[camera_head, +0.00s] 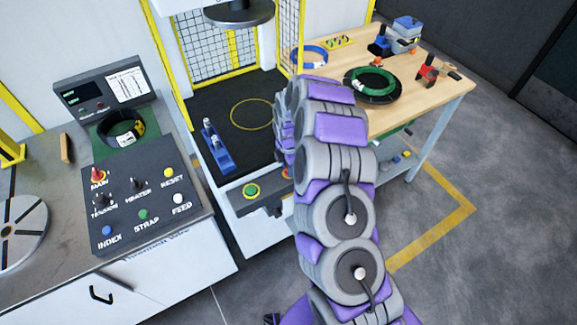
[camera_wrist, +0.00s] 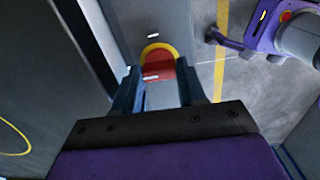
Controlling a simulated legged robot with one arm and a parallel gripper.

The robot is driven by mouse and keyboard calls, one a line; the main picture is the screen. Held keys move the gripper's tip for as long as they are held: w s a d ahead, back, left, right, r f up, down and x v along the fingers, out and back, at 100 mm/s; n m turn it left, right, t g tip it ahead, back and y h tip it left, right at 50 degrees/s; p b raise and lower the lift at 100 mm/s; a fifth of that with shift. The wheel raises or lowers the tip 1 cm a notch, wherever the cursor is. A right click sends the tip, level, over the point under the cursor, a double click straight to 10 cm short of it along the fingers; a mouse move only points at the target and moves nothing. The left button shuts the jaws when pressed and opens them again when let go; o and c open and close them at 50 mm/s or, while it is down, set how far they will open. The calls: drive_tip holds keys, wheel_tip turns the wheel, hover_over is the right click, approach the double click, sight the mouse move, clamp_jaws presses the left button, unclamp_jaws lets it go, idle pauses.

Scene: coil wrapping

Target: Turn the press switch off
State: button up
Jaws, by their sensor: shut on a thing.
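The press switch is a red knob with a pale mark on a round yellow base (camera_wrist: 158,66), in the upper middle of the wrist view. My gripper (camera_wrist: 159,80) has one dark blue finger on each side of the red knob and is shut on it. In the head view, only a bit of the red switch (camera_head: 287,173) shows at the right end of the press's front panel (camera_head: 229,190). My arm covers the rest and the fingertips there. I cannot tell the exact angle of the knob.
A green button (camera_head: 251,190) is left of the switch on the same panel. The press bed (camera_head: 222,113) bears a blue fixture (camera_head: 217,148), with yellow mesh guards behind. A control console (camera_head: 137,209) stands left. A wooden table (camera_head: 334,72) with a green coil (camera_head: 373,84) stands right.

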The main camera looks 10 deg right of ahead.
drive_tip(key=shift+w+n, duration=0.15)
drive_tip(key=shift+n, duration=0.15)
drive_tip(key=o, duration=1.1)
drive_tip(key=shift+c, duration=0.2)
wheel_tip(320, 180, up, 17)
drive_tip(key=p, duration=0.3)
drive_tip(key=shift+r, duration=0.15)
